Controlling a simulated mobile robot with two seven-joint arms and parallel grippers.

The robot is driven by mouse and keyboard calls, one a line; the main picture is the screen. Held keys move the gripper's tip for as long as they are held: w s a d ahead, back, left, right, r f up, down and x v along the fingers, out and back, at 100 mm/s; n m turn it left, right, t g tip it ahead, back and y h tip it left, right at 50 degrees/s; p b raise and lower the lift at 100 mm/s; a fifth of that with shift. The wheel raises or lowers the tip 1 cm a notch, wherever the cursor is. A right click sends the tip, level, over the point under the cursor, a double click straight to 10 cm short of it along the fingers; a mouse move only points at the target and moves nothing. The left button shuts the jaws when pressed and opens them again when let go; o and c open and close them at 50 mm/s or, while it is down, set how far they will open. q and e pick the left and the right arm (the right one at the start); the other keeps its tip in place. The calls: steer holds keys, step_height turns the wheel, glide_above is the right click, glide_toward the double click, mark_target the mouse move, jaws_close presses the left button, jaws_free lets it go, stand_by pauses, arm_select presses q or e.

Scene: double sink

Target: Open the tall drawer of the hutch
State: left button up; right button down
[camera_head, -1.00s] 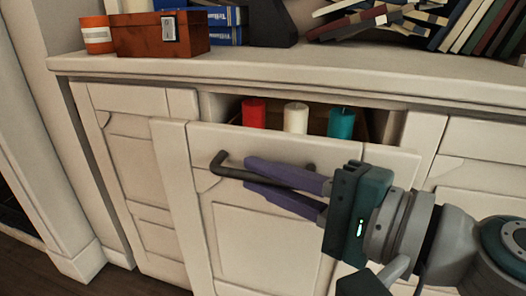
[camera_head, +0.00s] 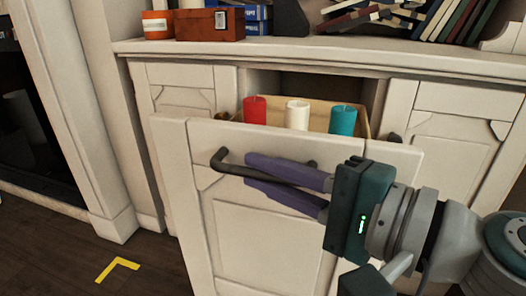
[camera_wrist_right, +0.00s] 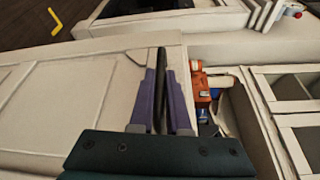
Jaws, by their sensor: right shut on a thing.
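The tall drawer (camera_head: 270,240) of the white hutch stands pulled out, its front clear of the cabinet face. Red (camera_head: 255,110), white (camera_head: 297,115) and teal (camera_head: 343,120) candles show inside, behind the drawer front. My right gripper (camera_head: 250,170) is shut on the dark bar handle (camera_head: 219,160) on the drawer front. In the right wrist view the purple fingers (camera_wrist_right: 164,100) close around the dark handle. My left gripper is out of view.
The hutch counter (camera_head: 300,52) above holds a reddish-brown box (camera_head: 210,24), an orange-banded candle (camera_head: 157,25) and several books (camera_head: 455,22). Cabinet doors flank the drawer. A yellow corner mark (camera_head: 118,268) lies on the dark floor, which is clear at left.

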stand_by(0.3)
steer(key=c, duration=0.9)
jaws_free()
steer(key=p+v, duration=0.1)
steer(key=v, duration=0.9)
